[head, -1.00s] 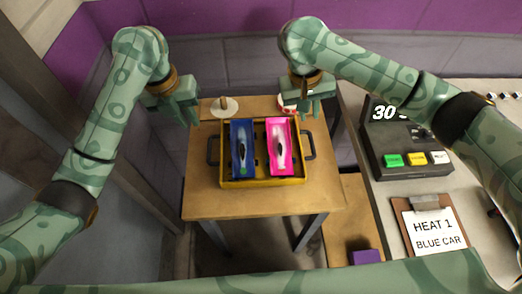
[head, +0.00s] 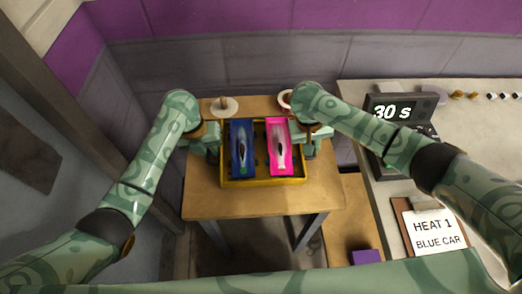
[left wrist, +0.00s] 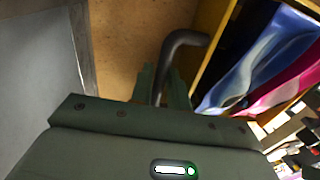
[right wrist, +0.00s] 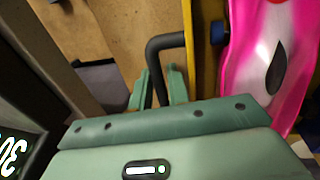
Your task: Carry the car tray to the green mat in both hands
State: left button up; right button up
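The yellow-rimmed car tray (head: 264,183) sits on a small wooden table. The green mat is not visible.
The wooden table (head: 240,204) is bare in front of the tray. A pale round object (head: 223,106) and a cup-like object (head: 285,98) stand behind it. At right, a counter holds a timer (head: 390,112) reading 30 s and a clipboard (head: 433,232). A purple block (head: 366,257) lies lower right.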

pick_arm(q)
grip_shut()
pick_arm(e)
grip_shut()
pick_arm(q)
jog(key=shift+w+r, duration=0.1)
jog(key=shift+r, duration=0.05)
pick_arm(e)
jog(key=shift+w+r, duration=0.1)
